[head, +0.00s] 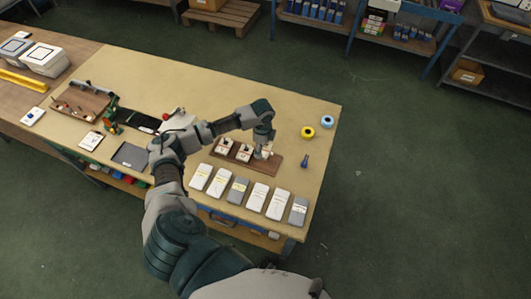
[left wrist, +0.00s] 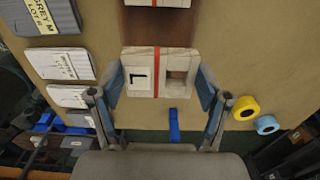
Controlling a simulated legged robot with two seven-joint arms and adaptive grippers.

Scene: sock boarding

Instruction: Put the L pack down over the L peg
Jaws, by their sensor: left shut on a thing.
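The L pack (left wrist: 147,62) is a pale wooden block with a black L on a white label, a red band and a square hole at its right. My left gripper (left wrist: 160,88) is shut on it, with one finger at each side. In the head view my left gripper (head: 263,146) is over the right end of a brown board (head: 276,166). The L peg cannot be told apart; something light brown shows in the pack's hole. How far the pack is above the board is unclear. My right gripper is out of view.
Two similar blocks, one at the board's left end (head: 222,146) and one in the middle (head: 243,153), stand on the board. Several white and grey packets (head: 258,196) lie in a row in front. A yellow roll (head: 307,132), a blue roll (head: 327,121) and a small dark blue piece (head: 304,160) are to the right.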

